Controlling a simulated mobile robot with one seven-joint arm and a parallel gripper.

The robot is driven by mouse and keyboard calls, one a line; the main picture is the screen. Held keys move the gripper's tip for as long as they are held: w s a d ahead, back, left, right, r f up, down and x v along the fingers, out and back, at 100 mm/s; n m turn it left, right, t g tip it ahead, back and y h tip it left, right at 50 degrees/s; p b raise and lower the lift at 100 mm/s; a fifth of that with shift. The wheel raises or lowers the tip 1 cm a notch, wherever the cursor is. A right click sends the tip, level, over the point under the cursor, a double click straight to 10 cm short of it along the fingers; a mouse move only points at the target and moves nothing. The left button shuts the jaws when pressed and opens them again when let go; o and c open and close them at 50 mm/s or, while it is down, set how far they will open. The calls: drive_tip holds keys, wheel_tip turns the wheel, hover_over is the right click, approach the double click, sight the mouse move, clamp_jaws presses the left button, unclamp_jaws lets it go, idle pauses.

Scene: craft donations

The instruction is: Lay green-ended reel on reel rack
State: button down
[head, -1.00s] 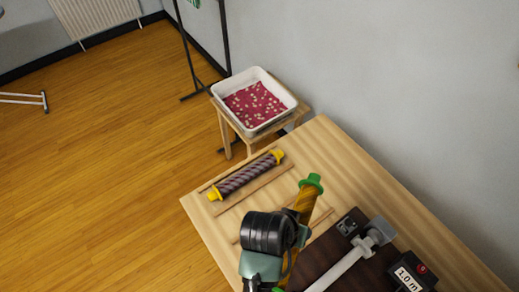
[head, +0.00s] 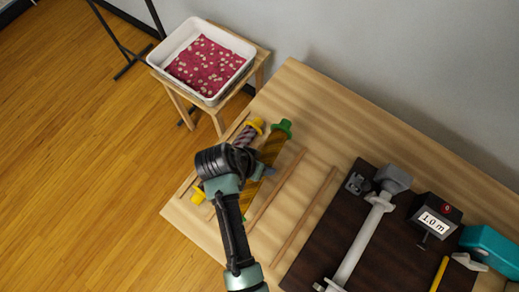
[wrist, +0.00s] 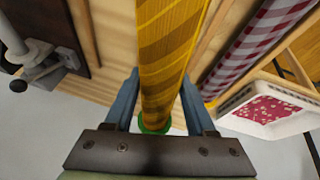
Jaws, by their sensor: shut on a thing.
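The green-ended reel (head: 270,152), wound in yellow-brown stripes, is in my gripper. In the wrist view it runs between the two fingers of my gripper (wrist: 160,90), which are shut on it, with a green end just beyond them. The reel rack is a row of thin wooden slats (head: 305,213) on the table. I cannot tell whether the held reel touches the slats.
A dark board (head: 318,258) with a grey metal winder (head: 362,235) and a length counter (head: 437,216) is to the right. A white tray (head: 180,44) stands on a stool behind.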

drive_tip(key=shift+s+m+p, duration=0.15)
drive_tip(key=shift+m+p, duration=0.25)
drive_tip(key=shift+m, duration=0.2)
drive_tip(key=shift+f, duration=0.1)
wheel_tip(320, 180, down, 8)
drive_tip(key=b, duration=0.8)
drive_tip(key=shift+f, duration=0.1)
drive_tip(key=shift+c, duration=0.7)
unclamp_jaws()
drive_tip(key=v, duration=1.3)
drive_tip(key=shift+a, duration=0.2)
